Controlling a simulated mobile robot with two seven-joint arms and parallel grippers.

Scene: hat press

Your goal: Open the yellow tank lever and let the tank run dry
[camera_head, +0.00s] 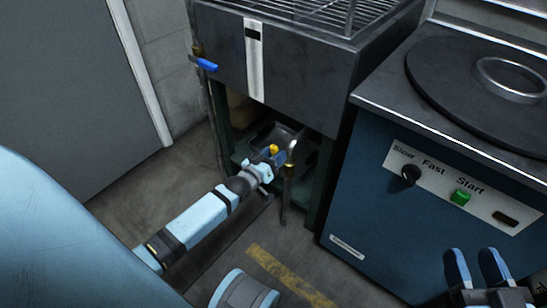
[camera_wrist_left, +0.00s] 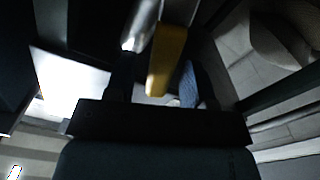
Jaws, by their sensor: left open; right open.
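The yellow tank lever (camera_head: 274,148) is on a pipe at the front of the dark metal tank (camera_head: 300,62), low in the head view's middle. In the left wrist view the yellow lever (camera_wrist_left: 166,60) hangs upright between the two fingers, nearer the blue one. My left gripper (camera_head: 267,159) is open around the lever; its fingers partly hide it in the head view. I cannot tell whether either finger touches it. My right gripper (camera_head: 474,263) is open and empty at the lower right, in front of the machine. No running water is visible.
A blue-handled valve (camera_head: 204,63) is on the tank's left side. A blue machine (camera_head: 380,215) with a dial and green button stands close to the right. A grey door (camera_head: 75,90) is at the left. Bare floor with a yellow stripe (camera_head: 290,275) lies in front.

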